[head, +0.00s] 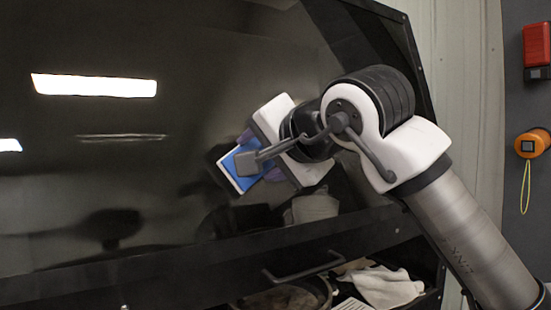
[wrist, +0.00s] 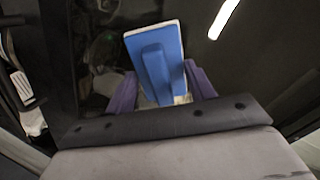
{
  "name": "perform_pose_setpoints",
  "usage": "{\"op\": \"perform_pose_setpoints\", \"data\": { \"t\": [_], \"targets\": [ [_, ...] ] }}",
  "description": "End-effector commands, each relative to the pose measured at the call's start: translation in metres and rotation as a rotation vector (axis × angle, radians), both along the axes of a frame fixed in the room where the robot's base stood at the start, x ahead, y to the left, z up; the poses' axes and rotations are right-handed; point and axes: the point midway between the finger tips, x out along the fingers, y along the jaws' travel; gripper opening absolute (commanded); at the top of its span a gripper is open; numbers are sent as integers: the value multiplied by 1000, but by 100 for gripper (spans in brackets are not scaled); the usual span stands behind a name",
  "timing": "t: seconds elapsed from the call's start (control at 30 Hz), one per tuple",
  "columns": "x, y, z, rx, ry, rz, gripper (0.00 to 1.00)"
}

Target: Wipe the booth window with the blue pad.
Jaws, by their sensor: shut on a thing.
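The booth window (head: 190,120) is a large dark, glossy pane with reflections in it; it also fills much of the wrist view (wrist: 250,75). My gripper (head: 256,158) is in front of its lower right part. In the wrist view my gripper's purple fingers (wrist: 160,95) are shut on the blue pad (wrist: 153,65), gripping it by its raised blue handle. The pad has a pale edge and also shows in the head view (head: 229,175), tilted and partly hidden by my gripper. Its face is at or close to the glass; I cannot tell whether it touches.
A dark handle bar (head: 300,268) runs along the frame below the window. Beneath it, in the opening, are a white cloth (head: 385,287) and a round vessel (head: 285,298). A red box (head: 537,45) and an orange device (head: 532,143) with a cord are on the right wall.

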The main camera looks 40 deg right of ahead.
Motion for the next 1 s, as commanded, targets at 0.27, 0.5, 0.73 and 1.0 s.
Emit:
{"op": "perform_pose_setpoints", "data": {
  "t": [0.27,0.5,0.73,1.0],
  "targets": [
    [3,7,7,-1,1,1,33],
    [8,6,26,-1,0,2,33],
    [8,1,27,0,-1,1,33],
    [4,-22,27,3,-1,-1,33]
  ]
}}
